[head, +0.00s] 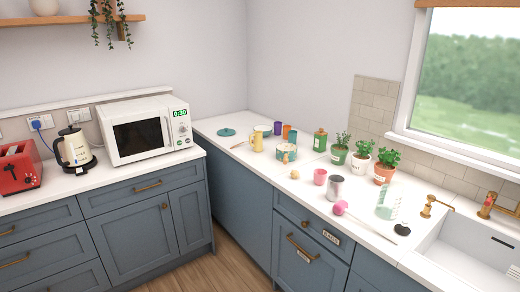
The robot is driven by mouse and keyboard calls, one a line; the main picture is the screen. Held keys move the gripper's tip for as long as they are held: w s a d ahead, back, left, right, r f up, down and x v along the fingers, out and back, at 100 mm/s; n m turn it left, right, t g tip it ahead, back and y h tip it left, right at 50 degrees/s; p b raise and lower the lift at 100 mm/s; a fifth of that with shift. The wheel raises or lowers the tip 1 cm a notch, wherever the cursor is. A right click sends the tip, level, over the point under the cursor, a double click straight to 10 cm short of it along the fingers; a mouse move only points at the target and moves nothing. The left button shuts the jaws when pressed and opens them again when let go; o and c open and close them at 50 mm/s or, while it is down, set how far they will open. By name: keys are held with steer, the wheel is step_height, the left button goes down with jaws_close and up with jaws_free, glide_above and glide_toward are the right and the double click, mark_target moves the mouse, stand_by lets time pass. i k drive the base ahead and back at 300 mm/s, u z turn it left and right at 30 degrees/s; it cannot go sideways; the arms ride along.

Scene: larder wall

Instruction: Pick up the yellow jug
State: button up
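The yellow jug (258,142) stands upright on the white counter right of the microwave, with its handle on the left. It is small in this view. A teal-rimmed bowl (265,130) is close behind it, and a teal and tan pot (286,153) stands to its right, a little nearer. My gripper is not in view.
Purple, orange and blue cups stand behind the jug. A teal lid (227,132) lies to its left. A green canister (320,140), potted herbs, a pink cup (320,177) and a metal cup (335,188) stand to the right. The counter's front left part is clear.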

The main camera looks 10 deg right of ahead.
mark_target(258, 145)
steer(key=k, duration=0.5)
steer(key=u, duration=0.55)
steer(key=i, duration=0.75)
steer(key=u, duration=0.8)
steer(key=i, duration=2)
steer(key=z, duration=0.3)
